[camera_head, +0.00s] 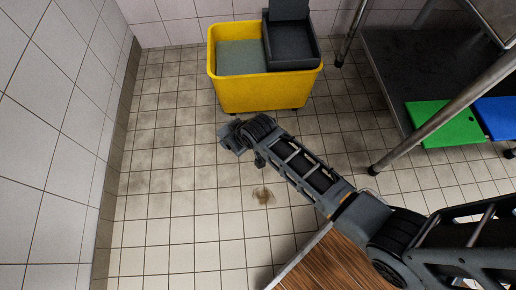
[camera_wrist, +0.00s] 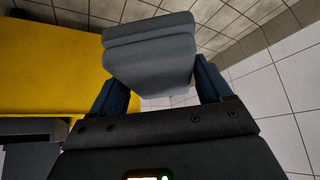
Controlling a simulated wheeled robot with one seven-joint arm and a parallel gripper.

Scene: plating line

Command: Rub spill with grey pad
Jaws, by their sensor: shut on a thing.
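The spill (camera_head: 263,196) is a small brown smear on the pale tiled floor in the head view, below and to the right of my gripper. My gripper (camera_head: 228,138) is at the end of my outstretched arm, in front of the yellow bucket. In the wrist view my gripper (camera_wrist: 165,98) has its two blue fingers on either side of the grey pad (camera_wrist: 150,55), shut on it. The pad is a thick, grey, layered block. In the head view the pad is hard to make out at the gripper's end. The spill does not show in the wrist view.
A yellow mop bucket (camera_head: 262,92) with a dark wringer stands behind my gripper; it fills the left of the wrist view (camera_wrist: 50,70). A metal rack (camera_head: 385,75) holding green (camera_head: 445,122) and blue boards stands at right. A wooden surface (camera_head: 330,265) is at the bottom. Floor left is clear.

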